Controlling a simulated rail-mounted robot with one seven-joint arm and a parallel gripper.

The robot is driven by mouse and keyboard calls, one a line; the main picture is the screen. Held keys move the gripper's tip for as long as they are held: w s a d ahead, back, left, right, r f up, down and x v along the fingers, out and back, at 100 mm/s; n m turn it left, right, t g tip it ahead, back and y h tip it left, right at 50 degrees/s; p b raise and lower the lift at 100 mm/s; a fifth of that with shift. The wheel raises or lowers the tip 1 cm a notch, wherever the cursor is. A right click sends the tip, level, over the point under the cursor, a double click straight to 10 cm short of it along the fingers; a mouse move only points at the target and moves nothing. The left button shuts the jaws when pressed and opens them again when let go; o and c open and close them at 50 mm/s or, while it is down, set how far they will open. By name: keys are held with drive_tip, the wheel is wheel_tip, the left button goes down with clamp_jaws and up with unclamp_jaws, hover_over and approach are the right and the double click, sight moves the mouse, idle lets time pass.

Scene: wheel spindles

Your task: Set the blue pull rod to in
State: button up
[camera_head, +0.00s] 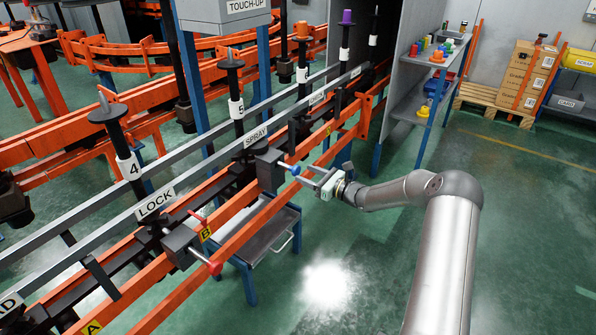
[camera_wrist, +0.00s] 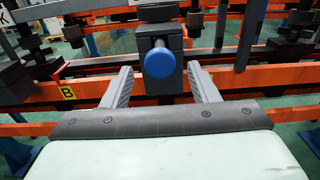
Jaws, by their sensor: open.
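The blue pull rod shows in the wrist view as a round blue knob (camera_wrist: 159,63) on a short metal shaft, which sticks out of a dark grey block (camera_wrist: 158,20). In the head view the blue knob (camera_head: 295,170) is small and close to my gripper (camera_head: 307,176), by the SPRAY label. In the wrist view my gripper (camera_wrist: 160,88) has its two grey fingers wide apart, one on each side of the knob. I see space between each finger and the knob. The shaft behind the knob is partly hidden by it.
A second block with a red knob (camera_head: 215,267) stands at the LOCK station, nearer the camera. Orange rails (camera_head: 240,226) run beneath and beside the blocks. A grey tray table (camera_head: 272,236) stands below. Green floor to the right is open.

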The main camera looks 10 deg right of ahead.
drive_tip(key=v, duration=1.2)
drive_tip(key=shift+w+r, duration=0.1)
drive_tip(key=s+a+r+n+g+h+p, duration=0.1)
drive_tip(key=s+a+r+n+g+p, duration=0.2)
drive_tip(key=s+a+r+n+g, duration=0.35)
drive_tip(key=s+a+r+n+g+h+p, duration=0.1)
drive_tip(key=s+a+r+n+g+p, duration=0.3)
drive_tip(key=s+a+n, duration=0.4)
drive_tip(key=s+d+r+n+g+h+p, duration=0.1)
drive_tip(key=s+r+n+h, duration=0.4)
drive_tip(key=s, duration=0.8)
drive_tip(key=s+d+r+n+h+p, duration=0.1)
drive_tip(key=s+r+n+h+p, duration=0.3)
drive_tip(key=s, duration=0.9)
wheel_tip(320, 180, up, 3)
drive_tip(key=n+h, duration=0.1)
drive_tip(key=n, duration=0.2)
drive_tip(key=shift+s+d+r+n+g+h, duration=0.15)
drive_tip(key=shift+d+r+n+g+h, duration=0.05)
drive_tip(key=shift+d+n+g+h, duration=0.2)
